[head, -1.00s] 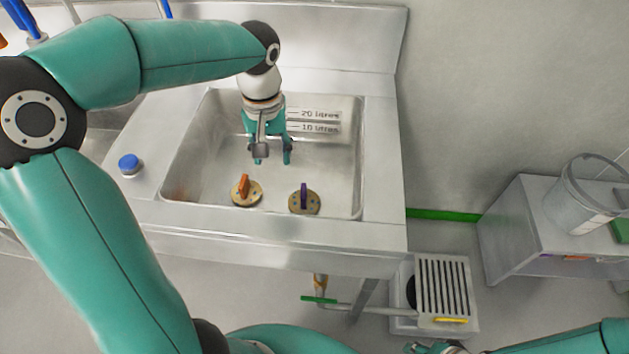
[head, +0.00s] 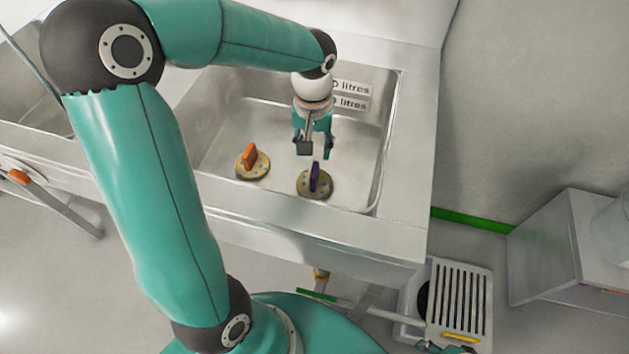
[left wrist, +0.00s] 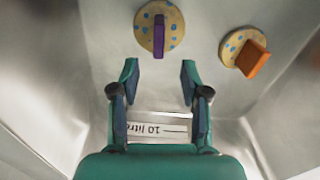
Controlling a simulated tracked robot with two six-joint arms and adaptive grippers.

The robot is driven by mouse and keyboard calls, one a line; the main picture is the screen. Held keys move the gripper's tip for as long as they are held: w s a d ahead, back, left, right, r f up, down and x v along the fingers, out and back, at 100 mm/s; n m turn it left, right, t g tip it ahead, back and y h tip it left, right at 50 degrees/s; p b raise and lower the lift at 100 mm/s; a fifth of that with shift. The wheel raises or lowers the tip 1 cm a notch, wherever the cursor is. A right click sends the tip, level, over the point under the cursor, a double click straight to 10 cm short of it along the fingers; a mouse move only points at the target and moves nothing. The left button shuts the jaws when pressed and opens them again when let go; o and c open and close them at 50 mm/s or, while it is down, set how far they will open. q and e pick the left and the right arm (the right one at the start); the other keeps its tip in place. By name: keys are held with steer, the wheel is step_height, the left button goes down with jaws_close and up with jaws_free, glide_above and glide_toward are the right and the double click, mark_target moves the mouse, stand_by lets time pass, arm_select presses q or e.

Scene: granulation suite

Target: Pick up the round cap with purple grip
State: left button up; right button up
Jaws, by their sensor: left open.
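The round cap with purple grip (head: 318,190) lies in the steel sink, a speckled tan disc with an upright purple bar. It also shows at the top of the left wrist view (left wrist: 146,25). My left gripper (head: 315,150) is open and empty inside the sink, pointing down, just behind the cap and apart from it. In the left wrist view the purple grip lies ahead of the gap between the open fingertips (left wrist: 158,70). Only a small part of my right gripper (head: 446,347) shows at the bottom edge; its jaws cannot be made out.
A similar round cap with an orange grip (head: 253,166) lies to the left in the same sink (head: 225,112). The sink walls and front rim surround both caps. A grated floor drain (head: 462,300) and a grey cabinet (head: 550,250) are at the right.

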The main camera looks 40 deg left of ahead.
mark_target(315, 170)
arm_select(q)
step_height(315, 170, down, 11)
steer(key=shift+w+r+b, duration=0.1)
steer(key=shift+r+b, duration=0.1)
steer(key=shift+b, duration=0.15)
jaws_close()
stand_by(0.3)
